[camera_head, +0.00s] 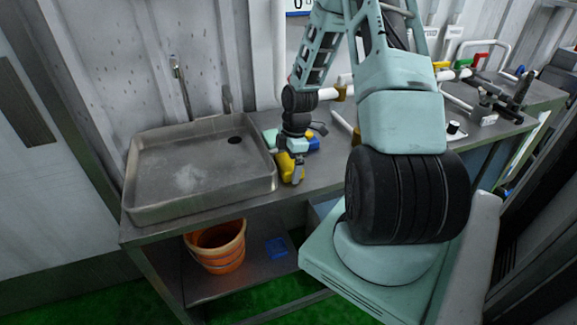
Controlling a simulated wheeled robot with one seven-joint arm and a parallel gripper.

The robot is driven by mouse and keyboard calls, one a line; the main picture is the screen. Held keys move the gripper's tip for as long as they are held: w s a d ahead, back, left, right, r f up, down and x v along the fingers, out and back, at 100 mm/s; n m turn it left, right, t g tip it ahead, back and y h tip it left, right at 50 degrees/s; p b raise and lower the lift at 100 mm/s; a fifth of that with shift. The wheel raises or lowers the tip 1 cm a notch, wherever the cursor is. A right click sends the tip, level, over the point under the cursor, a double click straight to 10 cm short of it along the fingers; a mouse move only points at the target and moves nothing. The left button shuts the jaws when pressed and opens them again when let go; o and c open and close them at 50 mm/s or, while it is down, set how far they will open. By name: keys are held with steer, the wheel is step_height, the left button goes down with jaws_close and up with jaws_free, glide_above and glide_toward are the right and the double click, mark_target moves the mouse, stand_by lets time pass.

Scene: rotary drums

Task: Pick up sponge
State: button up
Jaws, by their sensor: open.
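My gripper (291,172) points down over the counter just right of the sink, with its jaws open. A yellow object (284,165), which may be the sponge, is right at the fingers and partly hidden by them. I cannot tell whether the fingers touch it. A green-teal item (270,138) and a blue item (313,144) lie just behind the gripper, partly covered by it. They are too small to identify surely.
The metal sink (160,190) is on the left of the counter. An orange bucket (216,247) and a blue item (276,247) are on the lower shelf. White pipes with coloured valves (478,59) and a clamp-like tool (522,88) are at the right.

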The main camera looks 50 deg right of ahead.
mark_target(288, 161)
steer(key=c, duration=0.7)
step_height(288, 161, up, 10)
steer(key=shift+b, duration=0.5)
steer(key=shift+o, duration=0.4)
